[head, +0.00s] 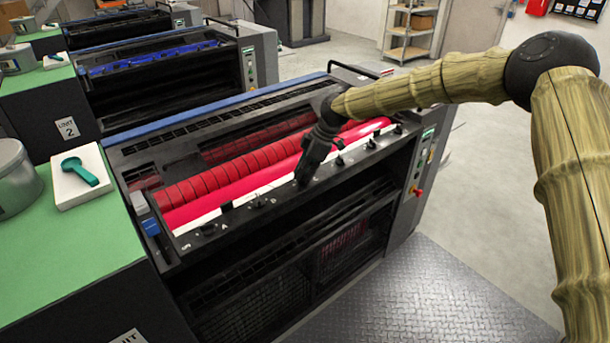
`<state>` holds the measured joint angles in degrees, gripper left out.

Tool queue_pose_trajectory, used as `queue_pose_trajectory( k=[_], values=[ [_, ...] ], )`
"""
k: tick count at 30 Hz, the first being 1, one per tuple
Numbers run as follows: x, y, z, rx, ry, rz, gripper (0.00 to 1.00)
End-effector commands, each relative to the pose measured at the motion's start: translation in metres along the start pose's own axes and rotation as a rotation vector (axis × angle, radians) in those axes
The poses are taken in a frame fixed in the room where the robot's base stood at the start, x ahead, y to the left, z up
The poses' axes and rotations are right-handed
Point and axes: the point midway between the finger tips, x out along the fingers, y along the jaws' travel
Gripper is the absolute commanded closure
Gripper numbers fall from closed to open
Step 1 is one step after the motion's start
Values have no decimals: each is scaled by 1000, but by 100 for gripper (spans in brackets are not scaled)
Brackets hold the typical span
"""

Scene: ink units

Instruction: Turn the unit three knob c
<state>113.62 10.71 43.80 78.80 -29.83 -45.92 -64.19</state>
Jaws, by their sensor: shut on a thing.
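The nearest ink unit (270,232) has a black front rail with a row of small black knobs. Red rollers lie behind the rail. Near its left end is a knob (208,229), and further right another knob (262,201) stands by small white letters. My gripper (303,181) points down onto the rail just right of that one, at the place that follows in the row. It is shut on the knob there, taken as knob c; the gripper hides this knob and its letter. More knobs (338,160) stand to the right of the gripper.
A green counter (60,265) at left carries a metal tin (15,180) and a white pad with a teal scoop (80,171). A sign reading unit 2 (67,128) marks the unit behind. A grey control box (420,175) ends the rail at right. The tread-plate floor in front is clear.

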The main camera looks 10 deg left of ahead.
Motion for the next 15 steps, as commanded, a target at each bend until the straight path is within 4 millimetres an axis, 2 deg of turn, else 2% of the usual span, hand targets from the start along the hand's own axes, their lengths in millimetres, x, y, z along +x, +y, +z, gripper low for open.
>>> queue_pose_trajectory(
  k=[1, 15],
  values=[
    [6, -2, 3, -35, -2, -21, 100],
    [6, -1, 2, -315, -3, -138, 100]
  ],
)
